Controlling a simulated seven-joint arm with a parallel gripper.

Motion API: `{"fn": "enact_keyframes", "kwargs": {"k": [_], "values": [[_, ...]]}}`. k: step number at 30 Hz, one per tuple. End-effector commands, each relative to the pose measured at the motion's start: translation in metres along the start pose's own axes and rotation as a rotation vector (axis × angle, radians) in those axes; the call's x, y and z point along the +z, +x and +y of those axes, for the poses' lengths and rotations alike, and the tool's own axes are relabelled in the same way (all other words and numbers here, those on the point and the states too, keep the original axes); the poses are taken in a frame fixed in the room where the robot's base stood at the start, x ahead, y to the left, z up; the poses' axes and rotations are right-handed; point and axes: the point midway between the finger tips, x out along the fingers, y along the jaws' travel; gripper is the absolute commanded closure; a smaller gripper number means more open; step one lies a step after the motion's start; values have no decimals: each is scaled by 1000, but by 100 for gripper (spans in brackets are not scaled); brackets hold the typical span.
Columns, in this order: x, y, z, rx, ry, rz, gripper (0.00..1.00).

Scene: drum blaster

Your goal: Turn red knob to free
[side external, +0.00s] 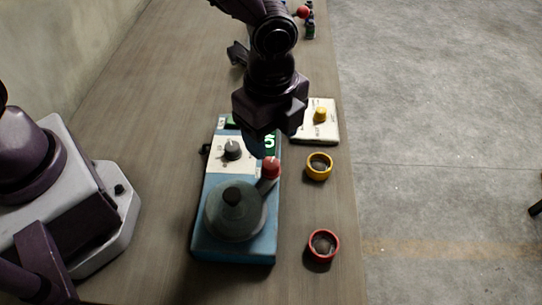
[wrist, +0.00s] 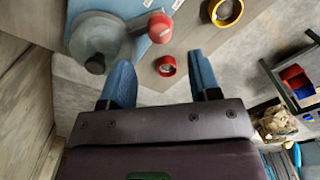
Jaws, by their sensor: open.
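The blue device (side external: 235,250) lies on the wooden table, with a cream panel on top. A red knob (side external: 271,168) stands at its right edge, on the end of a grey arm running from a round grey drum-like part (side external: 236,212). The red knob also shows in the wrist view (wrist: 160,27), beyond the fingertips. My gripper (side external: 262,148) is above the device's far right part, close to the red knob in the picture. In the wrist view its two blue fingers (wrist: 162,78) are wide apart with nothing between them. Any lettering by the red knob is unreadable.
A grey dial (side external: 232,150) and a green lit display (side external: 269,141), partly hidden by my gripper, are on the device. A yellow ring (side external: 319,167) and a red ring (side external: 323,245) lie to its right. A cream box (side external: 330,132) with a yellow knob stands behind.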

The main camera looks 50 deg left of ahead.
Motion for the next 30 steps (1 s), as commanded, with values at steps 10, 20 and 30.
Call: {"fn": "enact_keyframes", "kwargs": {"k": [10,20,30], "values": [[0,58,0,2,-2,-1,43],[0,68,0,-1,-2,0,43],[0,68,0,-1,-2,0,93]]}}
